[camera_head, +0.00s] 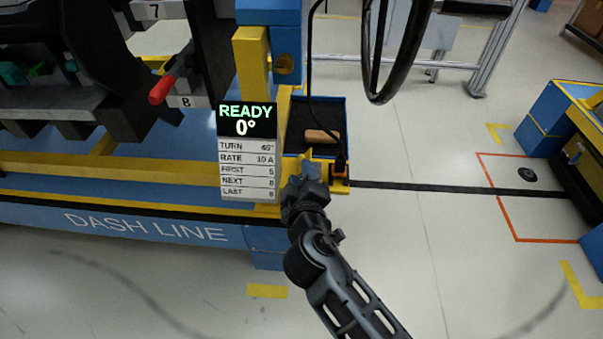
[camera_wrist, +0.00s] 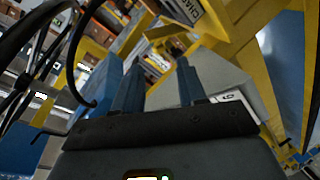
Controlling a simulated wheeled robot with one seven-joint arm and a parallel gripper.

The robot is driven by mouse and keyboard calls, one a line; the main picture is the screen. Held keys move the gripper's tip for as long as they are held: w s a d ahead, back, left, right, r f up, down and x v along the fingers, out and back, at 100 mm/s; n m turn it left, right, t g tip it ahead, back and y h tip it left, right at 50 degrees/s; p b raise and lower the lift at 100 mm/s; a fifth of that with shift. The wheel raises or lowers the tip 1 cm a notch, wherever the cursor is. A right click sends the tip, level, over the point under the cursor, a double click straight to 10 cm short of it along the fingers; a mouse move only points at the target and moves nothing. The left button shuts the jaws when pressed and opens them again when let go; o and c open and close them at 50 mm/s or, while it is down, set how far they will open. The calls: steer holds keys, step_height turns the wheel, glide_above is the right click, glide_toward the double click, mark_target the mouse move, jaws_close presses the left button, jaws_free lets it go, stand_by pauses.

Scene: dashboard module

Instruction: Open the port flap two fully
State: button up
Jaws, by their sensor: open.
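I cannot make out a port flap marked two in either view. My gripper (camera_head: 309,160) is at the right end of the blue and yellow dash line frame, beside the sign. In the wrist view my gripper (camera_wrist: 159,65) shows two blue fingers standing apart with nothing held between them. A pale grey panel (camera_wrist: 225,72) lies behind the right finger, with a white number tag (camera_wrist: 234,97) at its lower edge. I cannot tell whether this panel is a flap. In the head view, my gripper and arm hide part of the frame behind them.
A READY sign (camera_head: 247,120) hangs left of my gripper. A blue bin (camera_head: 305,115) holding a brown block (camera_head: 322,136) is just behind it. A black steering wheel (camera_head: 388,95) is at the upper right. A red-tipped lever (camera_head: 161,90) is at the left. Floor at right is mostly clear.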

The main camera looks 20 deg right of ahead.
steer(key=shift+o, duration=0.5)
steer(key=shift+d, duration=0.2)
steer(key=m+g+y+p, duration=0.6)
steer(key=m+g+y, duration=0.2)
steer(key=m, duration=0.6)
glide_toward(309, 155)
steer(key=a, duration=0.2)
steer(key=b+x, duration=0.1)
steer(key=x, duration=0.6)
steer(key=shift+d+f, duration=0.1)
steer(key=shift+f, duration=0.1)
